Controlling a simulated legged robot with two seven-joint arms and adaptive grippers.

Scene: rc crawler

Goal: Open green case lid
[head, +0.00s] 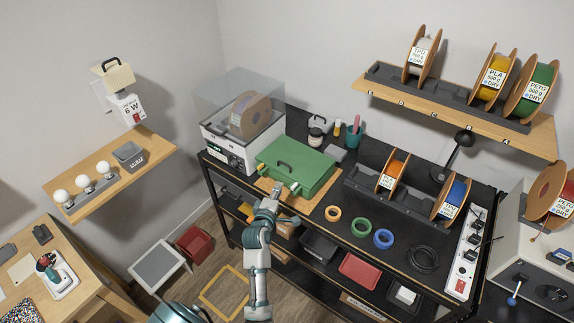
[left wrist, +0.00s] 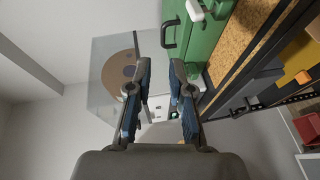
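The green case (head: 305,168) sits with its lid shut on a tan mat (head: 290,197) at the left end of the black workbench. A black handle (head: 283,164) is on its lid, and pale latches show on its front side. My left gripper (head: 275,192) is just in front of the case's front edge, near the latches. In the left wrist view, the left gripper (left wrist: 159,68) has its fingers apart with nothing between them. That view also shows the green case (left wrist: 211,38) at upper right, beyond the fingertips, with the black handle (left wrist: 170,36). My right gripper is not in view.
A filament dryer with a clear cover (head: 240,92) stands left of the case. A teal cup (head: 353,138) and small jars are behind it. Tape rings (head: 362,227) and a spool rack (head: 400,205) lie to the right. Bins sit on the lower shelf.

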